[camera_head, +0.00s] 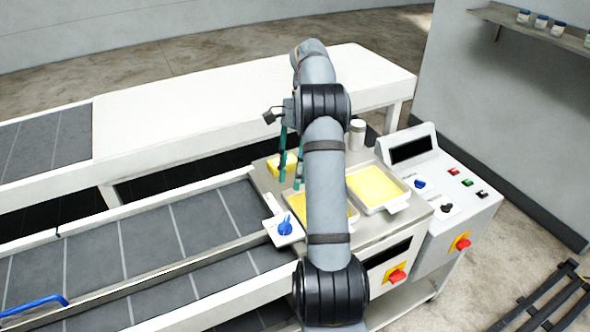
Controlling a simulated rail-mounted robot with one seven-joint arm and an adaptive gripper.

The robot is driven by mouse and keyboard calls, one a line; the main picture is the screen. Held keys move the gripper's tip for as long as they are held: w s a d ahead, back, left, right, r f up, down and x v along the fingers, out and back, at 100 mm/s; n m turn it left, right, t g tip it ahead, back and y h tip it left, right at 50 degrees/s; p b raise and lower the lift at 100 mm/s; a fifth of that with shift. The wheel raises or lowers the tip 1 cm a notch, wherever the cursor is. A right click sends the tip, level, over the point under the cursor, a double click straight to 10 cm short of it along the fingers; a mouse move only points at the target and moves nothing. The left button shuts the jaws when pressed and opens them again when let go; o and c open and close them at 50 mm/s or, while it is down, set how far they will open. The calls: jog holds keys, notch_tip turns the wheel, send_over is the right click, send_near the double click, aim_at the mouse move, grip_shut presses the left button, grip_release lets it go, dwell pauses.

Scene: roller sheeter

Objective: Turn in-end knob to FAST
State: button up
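A blue knob (285,228) sits on a small white plate at the near right end of the conveyor. Another blue knob (419,183) is on the sloped control panel at the right. No FAST marking is readable on either, and I cannot tell which is the in-end knob. My gripper (290,184) points down with its two teal fingers apart, above the machine top by a yellow block. It is beyond the near blue knob and apart from it. My arm hides part of the machine top.
Two trays with yellow contents, the right one (375,187) clearer, lie on the machine top (414,212). A pale cylinder (357,134) stands behind. Red switches (397,276) (463,243) are on the front faces. A blue handle (35,306) is at lower left.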

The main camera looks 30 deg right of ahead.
aim_at(289, 217)
jog(key=shift+w+d+r, duration=0.15)
jog(key=shift+w+r, duration=0.05)
jog(key=shift+r, duration=0.4)
jog(key=shift+f, duration=0.1)
dwell(0.4)
jog(key=x, duration=1.2)
